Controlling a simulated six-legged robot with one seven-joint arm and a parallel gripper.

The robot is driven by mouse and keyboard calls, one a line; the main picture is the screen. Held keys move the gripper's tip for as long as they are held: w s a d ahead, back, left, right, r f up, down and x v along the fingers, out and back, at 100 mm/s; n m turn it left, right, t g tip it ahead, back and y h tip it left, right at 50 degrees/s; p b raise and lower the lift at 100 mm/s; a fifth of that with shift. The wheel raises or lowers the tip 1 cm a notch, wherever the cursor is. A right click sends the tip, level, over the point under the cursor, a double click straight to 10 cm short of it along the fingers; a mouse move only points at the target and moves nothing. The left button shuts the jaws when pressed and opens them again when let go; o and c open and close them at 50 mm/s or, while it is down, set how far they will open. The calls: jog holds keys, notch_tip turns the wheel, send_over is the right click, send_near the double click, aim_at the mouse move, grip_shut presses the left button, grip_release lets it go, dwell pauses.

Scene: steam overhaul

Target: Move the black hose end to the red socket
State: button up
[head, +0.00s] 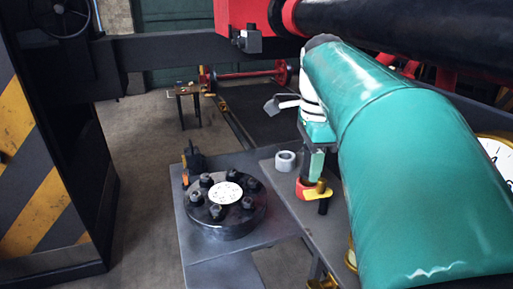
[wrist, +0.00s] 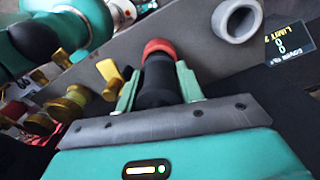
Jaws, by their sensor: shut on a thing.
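My gripper (head: 316,164) points down over the right part of the grey bench in the head view. In the wrist view its two pale green fingers (wrist: 157,72) are shut on the black hose end (wrist: 155,88), one on each side. The red socket (wrist: 158,47) shows as a red ring right at the far end of the black piece. In the head view the red socket (head: 304,189) is just below the fingertips, beside a yellow lever. The hose end and socket look lined up and close to touching; I cannot tell whether one is inside the other.
A grey ring (head: 285,160) lies close left of my gripper. A black bolted flange (head: 225,222) with a white disc stands further left. The yellow lever (head: 319,194) is tight beside the socket. A striped pillar (head: 40,190) stands at far left, with open floor between.

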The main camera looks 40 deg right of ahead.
jog(key=shift+f, duration=0.45)
jog(key=o, duration=1.3)
jog(key=shift+c, duration=0.2)
notch_tip(320, 180, up, 13)
jog(key=shift+r, duration=0.45)
